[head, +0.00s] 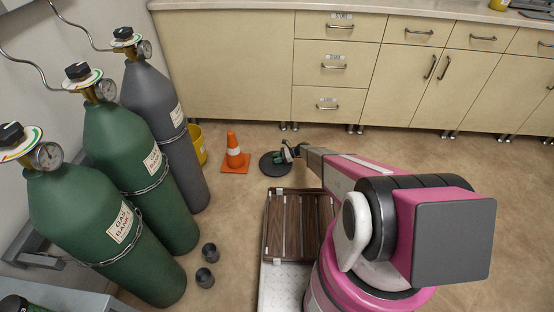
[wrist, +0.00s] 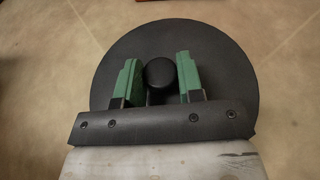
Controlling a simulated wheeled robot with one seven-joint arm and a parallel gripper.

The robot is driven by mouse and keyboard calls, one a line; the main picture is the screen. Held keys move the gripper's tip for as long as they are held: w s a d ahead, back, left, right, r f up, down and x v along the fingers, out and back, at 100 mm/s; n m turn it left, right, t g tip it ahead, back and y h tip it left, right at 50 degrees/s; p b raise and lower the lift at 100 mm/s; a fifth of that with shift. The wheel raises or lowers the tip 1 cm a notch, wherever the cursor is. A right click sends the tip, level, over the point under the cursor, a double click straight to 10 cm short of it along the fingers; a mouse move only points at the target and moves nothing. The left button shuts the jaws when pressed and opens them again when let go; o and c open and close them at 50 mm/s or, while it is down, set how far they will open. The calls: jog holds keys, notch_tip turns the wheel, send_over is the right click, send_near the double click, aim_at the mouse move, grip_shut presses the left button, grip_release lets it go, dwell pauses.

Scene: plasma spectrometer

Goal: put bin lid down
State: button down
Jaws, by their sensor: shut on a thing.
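The bin lid (head: 272,166) is a dark, round, flat disc, seen low over the floor to the right of the orange cone. In the wrist view the lid (wrist: 210,50) fills the upper middle, with a round black knob (wrist: 159,72) at its centre. My gripper (head: 289,153) is at the lid, its green fingers (wrist: 158,78) on both sides of the knob, shut on it. The lid looks about level. I cannot tell whether its underside touches the floor. A yellow bin (head: 201,148) stands partly hidden behind the grey gas cylinder.
The orange cone (head: 235,155) stands close left of the lid. Cabinets (head: 225,70) stand behind. My slatted deck is in front. Floor right of the arm is clear.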

jog(key=shift+f, duration=0.15)
jog(key=c, duration=0.8)
grip_release()
jog(key=shift+o, duration=0.2)
jog(key=shift+d+r, duration=0.1)
jog(key=shift+r, duration=0.2)
jog(key=v, duration=1.1)
jog(key=s+d+r+n+h, duration=0.4)
jog(key=s+r, duration=0.8)
jog(key=r, duration=0.3)
jog(key=s+d+r+n+t+h, duration=0.1)
jog(key=s+d+r+n+h, duration=0.3)
jog(key=s+r, duration=0.8)
jog(key=s+d+r+n+t+h, duration=0.1)
jog(key=s+d+r+n+h, duration=0.3)
jog(key=r, duration=1.5)
jog(key=s+n+h, duration=0.1)
jog(key=s+n, duration=0.3)
jog(key=s, duration=0.4)
jog(key=shift+d+r+h, duration=0.15)
jog(key=shift+d+h, duration=0.2)
jog(key=shift+h, duration=0.05)
